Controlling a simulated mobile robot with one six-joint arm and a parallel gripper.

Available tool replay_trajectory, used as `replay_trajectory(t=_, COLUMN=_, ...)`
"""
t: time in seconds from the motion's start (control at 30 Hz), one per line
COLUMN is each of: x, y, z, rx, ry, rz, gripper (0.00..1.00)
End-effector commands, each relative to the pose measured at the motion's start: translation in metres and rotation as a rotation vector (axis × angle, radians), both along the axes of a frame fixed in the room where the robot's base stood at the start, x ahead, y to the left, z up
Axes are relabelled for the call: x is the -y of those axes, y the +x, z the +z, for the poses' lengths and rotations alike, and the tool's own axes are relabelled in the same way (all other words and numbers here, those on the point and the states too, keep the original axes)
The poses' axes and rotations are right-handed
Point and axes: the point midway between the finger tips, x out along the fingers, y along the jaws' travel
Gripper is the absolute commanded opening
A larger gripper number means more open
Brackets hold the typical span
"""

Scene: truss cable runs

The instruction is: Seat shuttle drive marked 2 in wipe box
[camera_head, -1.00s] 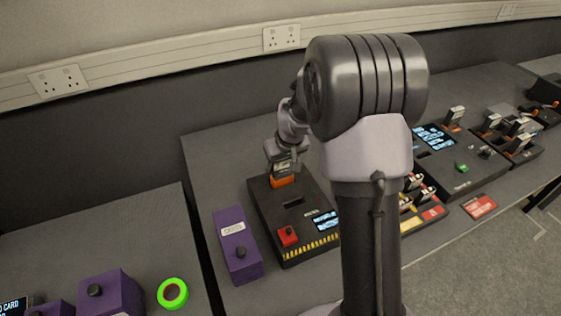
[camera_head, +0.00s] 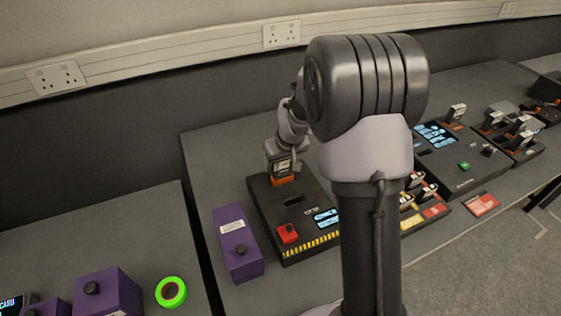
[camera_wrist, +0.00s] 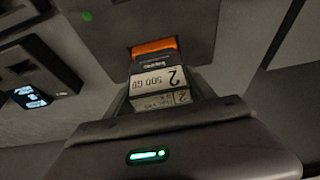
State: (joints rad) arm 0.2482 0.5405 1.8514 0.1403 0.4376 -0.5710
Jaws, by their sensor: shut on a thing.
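The drive marked 2 (camera_wrist: 155,79), with a white "500 GB" label and a dark far end, is between the jaws of my gripper (camera_wrist: 165,95) in the wrist view. My gripper is shut on it. The drive's dark end is at the orange-edged slot (camera_wrist: 153,46); how deep it sits I cannot tell. In the head view, my gripper (camera_head: 283,163) is above the orange slot (camera_head: 284,181) at the back of a black box (camera_head: 268,206). That box, apparently the wipe box, has yellow hazard stripes, a red button block (camera_head: 288,233) and a lit screen (camera_head: 326,217).
A purple box (camera_head: 238,253) with a knob stands left of the black box. My arm's column hides part of the bench. More devices with drives stand to the right (camera_head: 440,150). A green tape roll (camera_head: 171,292) lies on the left bench.

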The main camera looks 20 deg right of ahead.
Motion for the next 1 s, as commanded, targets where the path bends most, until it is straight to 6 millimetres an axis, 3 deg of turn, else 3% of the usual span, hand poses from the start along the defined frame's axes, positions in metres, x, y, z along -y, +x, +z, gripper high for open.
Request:
replay_trajectory(t=0.83, x=0.0, y=0.0, z=-0.011, rx=0.001, ry=0.0, rz=0.0, gripper=0.06)
replay_trajectory(t=0.87, x=0.0, y=0.0, z=-0.011, rx=0.001, ry=0.0, rz=0.0, gripper=0.69)
replay_trajectory(t=0.97, x=0.0, y=0.0, z=-0.011, rx=0.001, ry=0.0, rz=0.0, gripper=0.89)
replay_trajectory(t=1.0, x=0.0, y=0.0, z=-0.011, rx=0.001, ry=0.0, rz=0.0, gripper=0.89)
